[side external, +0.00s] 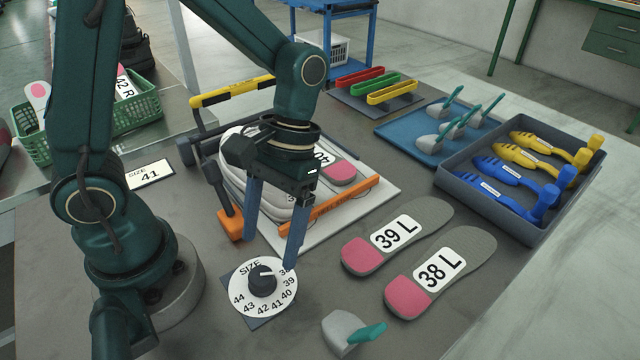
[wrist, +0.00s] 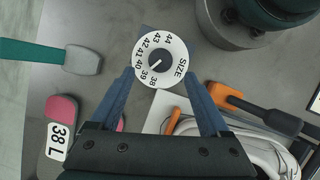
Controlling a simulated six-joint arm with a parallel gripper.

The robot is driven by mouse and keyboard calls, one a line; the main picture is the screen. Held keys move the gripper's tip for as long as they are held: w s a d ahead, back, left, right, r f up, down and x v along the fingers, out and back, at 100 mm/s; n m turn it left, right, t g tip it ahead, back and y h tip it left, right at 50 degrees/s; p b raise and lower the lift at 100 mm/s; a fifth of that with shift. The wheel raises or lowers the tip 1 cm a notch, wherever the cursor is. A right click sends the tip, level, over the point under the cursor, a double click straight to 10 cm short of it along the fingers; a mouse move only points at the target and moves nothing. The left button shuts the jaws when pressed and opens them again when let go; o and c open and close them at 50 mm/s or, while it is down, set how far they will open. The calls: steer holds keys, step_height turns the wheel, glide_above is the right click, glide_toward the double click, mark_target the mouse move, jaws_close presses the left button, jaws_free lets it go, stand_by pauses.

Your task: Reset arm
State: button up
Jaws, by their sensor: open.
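My gripper (side external: 272,232) has two blue fingers spread apart, with nothing between them. It hangs above the size dial (side external: 262,281), a white disc with a black knob and printed sizes on a dark square plate. In the wrist view, the open gripper (wrist: 163,88) has the dial (wrist: 161,61) between and just beyond its fingertips. The fingers appear apart from the knob. The side view shows the arm bent over the table, with its base at the left.
Insoles 39 L (side external: 432,212) and 38 L (side external: 462,247) lie right of the dial. A teal-handled tool (side external: 343,334) lies in front. A white board (side external: 383,190) with an orange-barred fixture stands behind. A grey tray (side external: 452,190) of shoe forms is at right, a green basket (side external: 142,104) at left.

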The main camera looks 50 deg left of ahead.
steer(key=a+r+m+t+y, duration=0.1)
steer(key=a+r+m+t, duration=0.2)
steer(key=r+t, duration=0.6)
steer(key=shift+a+r+t, duration=0.3)
steer(key=shift+a+r, duration=0.05)
steer(key=shift+a, duration=0.4)
steer(key=shift+s, duration=0.1)
steer(key=shift+c, duration=0.3)
